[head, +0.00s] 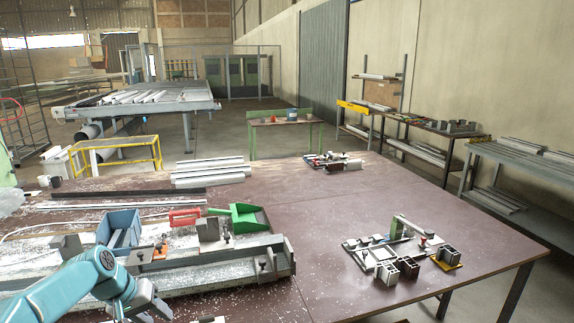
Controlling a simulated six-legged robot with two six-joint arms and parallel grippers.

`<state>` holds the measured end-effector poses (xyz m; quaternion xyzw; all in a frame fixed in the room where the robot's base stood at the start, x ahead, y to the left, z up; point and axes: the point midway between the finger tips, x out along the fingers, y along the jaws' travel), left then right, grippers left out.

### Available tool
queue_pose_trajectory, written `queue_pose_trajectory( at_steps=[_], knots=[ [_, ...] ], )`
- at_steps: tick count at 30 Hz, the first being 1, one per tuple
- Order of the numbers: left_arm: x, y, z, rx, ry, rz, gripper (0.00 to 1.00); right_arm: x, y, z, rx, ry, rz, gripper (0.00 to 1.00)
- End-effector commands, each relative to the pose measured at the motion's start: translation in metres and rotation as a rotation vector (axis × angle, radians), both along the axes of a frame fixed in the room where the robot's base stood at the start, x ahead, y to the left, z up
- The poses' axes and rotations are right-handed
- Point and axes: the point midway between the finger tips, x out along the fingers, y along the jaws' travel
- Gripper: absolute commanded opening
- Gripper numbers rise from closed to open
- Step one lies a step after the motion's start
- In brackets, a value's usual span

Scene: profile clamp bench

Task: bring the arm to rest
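My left arm is teal and comes in from the lower left. Its grey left gripper (150,303) hangs low in front of the long metal clamp rail (215,272), near the picture's bottom edge. The fingers are small and partly cut by the view, so I cannot tell whether they are open or shut. No held object is clear. My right gripper is not in view.
The brown bench (300,215) carries a blue bin (122,222), a red tool (185,217), a green scoop (243,218) and pale profiles (210,174). A fixture with cut profile blocks (398,266) stands at right. The bench's middle is clear.

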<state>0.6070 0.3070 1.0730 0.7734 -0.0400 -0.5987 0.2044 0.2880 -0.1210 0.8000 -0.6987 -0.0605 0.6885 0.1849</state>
Motion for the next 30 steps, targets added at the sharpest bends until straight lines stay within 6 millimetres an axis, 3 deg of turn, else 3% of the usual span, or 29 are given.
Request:
queue_pose_trajectory(
  at_steps=[8,14,18,24,30],
  knots=[
    [-0.032,-0.051,-0.116,-0.001,0.066,-0.015,0.44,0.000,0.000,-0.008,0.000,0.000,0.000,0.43],
    [-0.078,-0.091,-0.189,0.000,0.106,-0.030,0.44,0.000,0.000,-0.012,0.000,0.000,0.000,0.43],
    [-0.122,-0.118,-0.233,0.000,0.134,-0.043,0.44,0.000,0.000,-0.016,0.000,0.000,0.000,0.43],
    [-0.198,-0.153,-0.278,-0.004,0.174,-0.066,0.44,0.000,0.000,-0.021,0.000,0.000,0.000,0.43],
    [-0.275,-0.178,-0.298,-0.009,0.206,-0.089,0.44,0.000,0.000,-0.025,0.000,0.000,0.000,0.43]
  ],
)
